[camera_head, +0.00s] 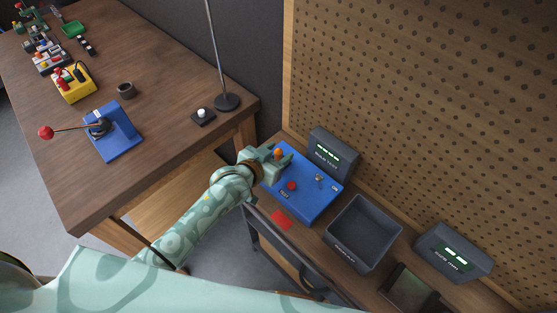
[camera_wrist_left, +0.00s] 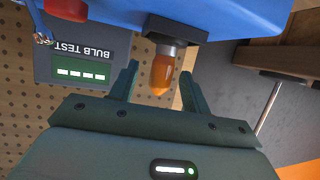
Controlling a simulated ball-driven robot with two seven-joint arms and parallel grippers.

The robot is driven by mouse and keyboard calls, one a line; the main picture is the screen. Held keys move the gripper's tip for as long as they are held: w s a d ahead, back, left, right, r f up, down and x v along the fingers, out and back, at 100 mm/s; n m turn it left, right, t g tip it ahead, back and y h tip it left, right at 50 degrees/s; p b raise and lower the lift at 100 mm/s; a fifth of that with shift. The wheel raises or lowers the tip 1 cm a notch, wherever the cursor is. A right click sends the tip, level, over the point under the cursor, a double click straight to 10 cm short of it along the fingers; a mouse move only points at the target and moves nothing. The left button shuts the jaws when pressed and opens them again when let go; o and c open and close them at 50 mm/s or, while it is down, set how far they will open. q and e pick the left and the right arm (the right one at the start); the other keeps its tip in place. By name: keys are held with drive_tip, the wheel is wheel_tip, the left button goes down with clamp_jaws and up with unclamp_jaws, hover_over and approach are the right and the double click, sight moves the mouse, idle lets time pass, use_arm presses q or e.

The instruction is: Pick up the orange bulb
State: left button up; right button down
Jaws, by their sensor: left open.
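The orange bulb (camera_head: 278,153) sits in a dark socket on the blue test panel (camera_head: 311,205), near the panel's far left corner. In the left wrist view the bulb (camera_wrist_left: 162,72) stands between the two open fingers of my left gripper (camera_wrist_left: 160,85), with a visible gap on each side. In the head view my left gripper (camera_head: 277,158) is at the bulb and partly covers it. The panel's blue edge (camera_wrist_left: 215,15) shows at the top of the wrist view. My right gripper is not in view.
A grey display marked BULB TEST (camera_head: 334,152) stands behind the panel. A dark grey bin (camera_head: 397,246) and another display (camera_head: 453,252) are to its right, before a pegboard (camera_head: 430,110). The wooden table (camera_head: 165,160) at left holds a blue lever box (camera_head: 118,138) and a lamp stand (camera_head: 227,102).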

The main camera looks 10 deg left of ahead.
use_arm(q)
drive_tip(key=shift+w+d+f, duration=0.1)
drive_tip(key=shift+w+f, duration=0.1)
drive_tip(key=shift+w, duration=0.15)
drive_tip(key=shift+s+r, duration=0.1)
drive_tip(key=c, duration=0.3)
clamp_jaws()
